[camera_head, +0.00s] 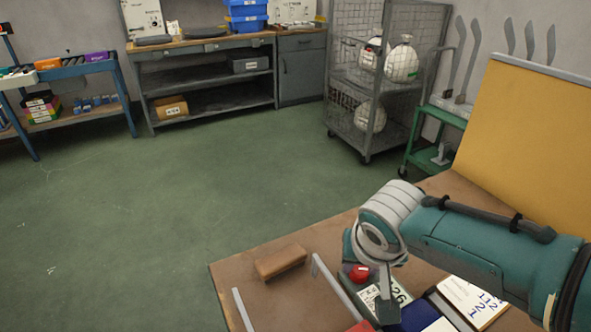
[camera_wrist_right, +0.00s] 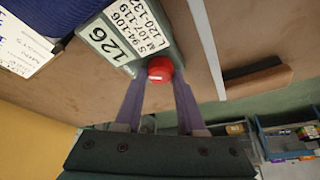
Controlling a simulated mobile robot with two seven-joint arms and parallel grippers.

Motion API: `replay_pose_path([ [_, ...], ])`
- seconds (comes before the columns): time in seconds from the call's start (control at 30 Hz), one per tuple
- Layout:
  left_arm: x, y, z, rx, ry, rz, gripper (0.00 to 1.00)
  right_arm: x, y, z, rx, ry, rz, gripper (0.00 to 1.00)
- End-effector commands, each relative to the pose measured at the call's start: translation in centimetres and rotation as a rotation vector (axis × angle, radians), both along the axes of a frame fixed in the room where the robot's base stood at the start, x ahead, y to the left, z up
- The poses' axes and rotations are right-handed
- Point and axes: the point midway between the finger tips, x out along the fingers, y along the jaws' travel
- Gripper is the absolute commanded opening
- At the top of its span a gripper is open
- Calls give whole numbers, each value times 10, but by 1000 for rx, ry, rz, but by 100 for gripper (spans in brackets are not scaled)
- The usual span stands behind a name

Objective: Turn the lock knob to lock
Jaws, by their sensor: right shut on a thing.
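The red lock knob (camera_head: 359,273) sits at the end of a grey block with a white label (camera_head: 400,290) reading 126, on the brown table. In the right wrist view the knob (camera_wrist_right: 160,68) stands between the two fingertips of my right gripper (camera_wrist_right: 159,80), beside the labelled block (camera_wrist_right: 118,38). The right gripper is shut on the knob. In the head view the gripper and wrist hide part of the block. The knob's turn angle cannot be told. My left gripper is in neither view.
A brown block (camera_head: 281,262) lies on the table (camera_head: 235,275), left of a grey metal rail (camera_head: 333,284). A card with blue figures (camera_head: 474,302) and dark blue cloth (camera_head: 420,316) lie right of the knob. A yellow board (camera_head: 530,140) stands behind at right.

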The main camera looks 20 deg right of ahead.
Motion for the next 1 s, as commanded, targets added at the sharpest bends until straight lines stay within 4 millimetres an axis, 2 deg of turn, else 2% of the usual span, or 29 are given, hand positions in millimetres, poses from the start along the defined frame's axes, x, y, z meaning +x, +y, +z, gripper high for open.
replay_pose_path([
  [0.4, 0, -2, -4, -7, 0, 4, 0, 1, 1, 0, 1, -2, -185, 0],
  [0.97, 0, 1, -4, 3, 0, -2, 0, 1, 0, 1, 1, -2, -211, 0],
  [1.0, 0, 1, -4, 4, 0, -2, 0, 1, 0, 1, 1, -2, -211, 43],
])
